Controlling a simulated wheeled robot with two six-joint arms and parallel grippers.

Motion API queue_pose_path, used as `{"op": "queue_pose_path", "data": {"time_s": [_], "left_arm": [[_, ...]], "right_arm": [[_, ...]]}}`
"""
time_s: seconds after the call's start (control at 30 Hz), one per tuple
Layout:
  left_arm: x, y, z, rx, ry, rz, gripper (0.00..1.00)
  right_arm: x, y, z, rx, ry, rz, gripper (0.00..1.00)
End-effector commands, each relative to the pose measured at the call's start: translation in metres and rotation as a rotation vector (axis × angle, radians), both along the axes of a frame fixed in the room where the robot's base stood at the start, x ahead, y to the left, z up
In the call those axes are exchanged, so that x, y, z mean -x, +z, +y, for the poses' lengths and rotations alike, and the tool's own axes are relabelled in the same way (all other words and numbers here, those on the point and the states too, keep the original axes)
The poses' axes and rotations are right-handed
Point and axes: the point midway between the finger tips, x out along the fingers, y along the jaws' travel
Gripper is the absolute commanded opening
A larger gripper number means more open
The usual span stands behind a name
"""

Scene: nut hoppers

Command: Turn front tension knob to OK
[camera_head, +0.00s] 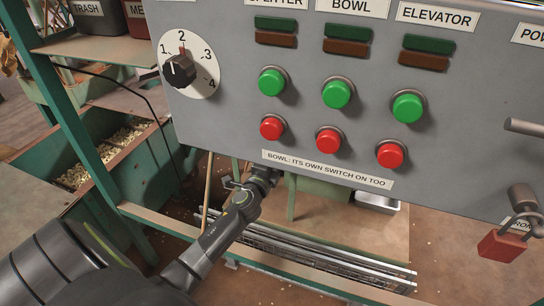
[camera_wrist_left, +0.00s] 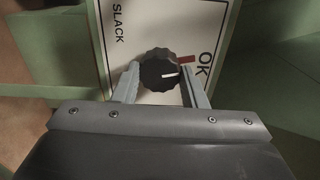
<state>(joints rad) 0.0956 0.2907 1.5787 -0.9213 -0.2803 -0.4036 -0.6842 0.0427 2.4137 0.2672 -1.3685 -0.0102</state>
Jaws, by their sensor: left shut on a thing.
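The tension knob (camera_wrist_left: 160,70) is a black ribbed dial with a white pointer line, on a white plate (camera_wrist_left: 121,10) lettered SLACK on the left and OK on the right. A red mark (camera_wrist_left: 186,59) lies beside the knob near OK. The white line points right, a little below the red mark. My left gripper (camera_wrist_left: 160,82) is shut on the knob, one finger on each side. In the head view my left arm (camera_head: 228,222) reaches under the grey panel, and its gripper and the tension knob are hidden there. My right gripper is not in view.
The grey control panel (camera_head: 232,120) hangs close above my left arm, with green and red buttons and a numbered dial (camera_head: 180,70). A red padlock (camera_head: 502,245) hangs at right. Green frame posts (camera_head: 85,160) and a bin (camera_head: 110,160) stand at left.

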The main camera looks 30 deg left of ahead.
Motion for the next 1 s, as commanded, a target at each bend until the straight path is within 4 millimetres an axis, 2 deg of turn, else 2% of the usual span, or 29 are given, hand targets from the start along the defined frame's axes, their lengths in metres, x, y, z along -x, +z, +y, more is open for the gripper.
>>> {"op": "queue_pose_path", "data": {"time_s": [0.4,0.97,1.0], "left_arm": [[0.0,0.0,-0.001,-0.192,-0.002,0.046,0.16],[0.0,-0.001,-0.001,-0.223,-0.002,0.054,0.16],[0.0,-0.001,-0.001,-0.222,-0.002,0.053,0.41]], "right_arm": [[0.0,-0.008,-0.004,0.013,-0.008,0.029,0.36],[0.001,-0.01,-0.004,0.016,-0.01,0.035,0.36],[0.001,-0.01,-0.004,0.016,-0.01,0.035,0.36]]}}
